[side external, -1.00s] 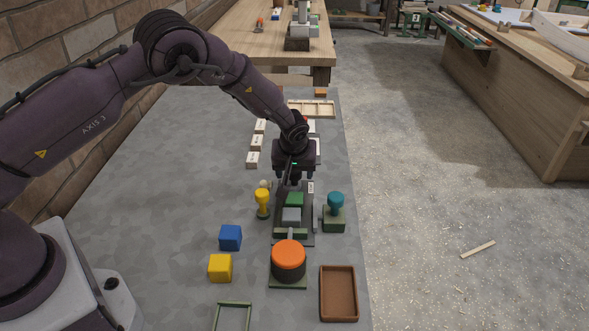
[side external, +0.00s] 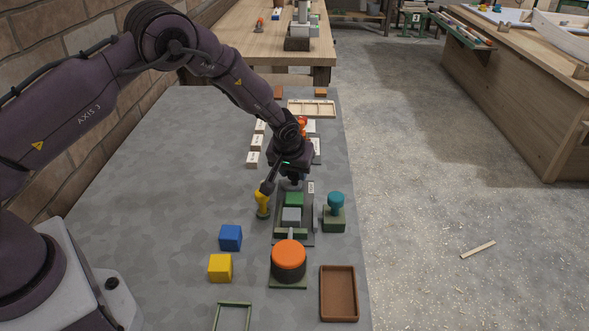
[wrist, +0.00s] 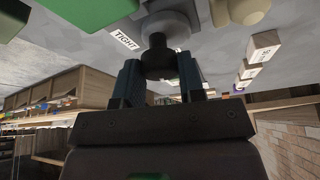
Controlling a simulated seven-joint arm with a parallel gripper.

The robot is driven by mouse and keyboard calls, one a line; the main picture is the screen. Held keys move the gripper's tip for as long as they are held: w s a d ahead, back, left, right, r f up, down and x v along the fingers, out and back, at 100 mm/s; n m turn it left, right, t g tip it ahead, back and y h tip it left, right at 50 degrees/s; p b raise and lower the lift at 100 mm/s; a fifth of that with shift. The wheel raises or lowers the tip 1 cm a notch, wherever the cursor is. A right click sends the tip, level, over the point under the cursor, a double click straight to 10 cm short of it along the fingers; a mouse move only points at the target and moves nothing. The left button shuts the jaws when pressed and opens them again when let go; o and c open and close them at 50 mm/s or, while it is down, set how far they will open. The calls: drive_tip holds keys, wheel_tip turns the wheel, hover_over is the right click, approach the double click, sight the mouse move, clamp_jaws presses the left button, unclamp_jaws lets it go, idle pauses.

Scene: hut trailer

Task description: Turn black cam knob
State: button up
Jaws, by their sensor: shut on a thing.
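The black cam knob (wrist: 158,58) is between the two blue-grey fingers of my gripper (wrist: 160,80) in the wrist view, and the gripper is shut on it. A round grey base sits behind the knob. A white label reading "TIGHT" (wrist: 125,40) is beside it. In the side external view my gripper (side external: 283,183) is at the far end of the grey fixture (side external: 307,225), with its fingers turned at an angle. The knob is mostly hidden there by the gripper. The fixture carries a green block (side external: 293,199) and a grey block (side external: 291,215).
A yellow stamp-shaped piece (side external: 262,200) stands close left of my gripper, a teal one (side external: 335,204) to the right. An orange-topped round button (side external: 288,257), blue cube (side external: 230,237), yellow cube (side external: 220,267) and brown tray (side external: 338,268) are nearer. White labelled blocks (side external: 254,143) stand behind.

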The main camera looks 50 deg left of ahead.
drive_tip(key=m+h, duration=0.1)
drive_tip(key=m, duration=0.2)
drive_tip(key=m+h, duration=0.1)
drive_tip(key=m, duration=0.3)
drive_tip(key=shift+a+h, duration=0.2)
drive_tip(key=shift+h, duration=0.2)
drive_tip(key=m+h, duration=0.1)
drive_tip(key=m, duration=0.3)
drive_tip(key=shift+a, duration=0.1)
drive_tip(key=shift+m+g+h, duration=0.4)
drive_tip(key=shift+m+h, duration=0.3)
drive_tip(key=shift+m, duration=1.1)
drive_tip(key=o, duration=0.9)
drive_tip(key=v, duration=1.3)
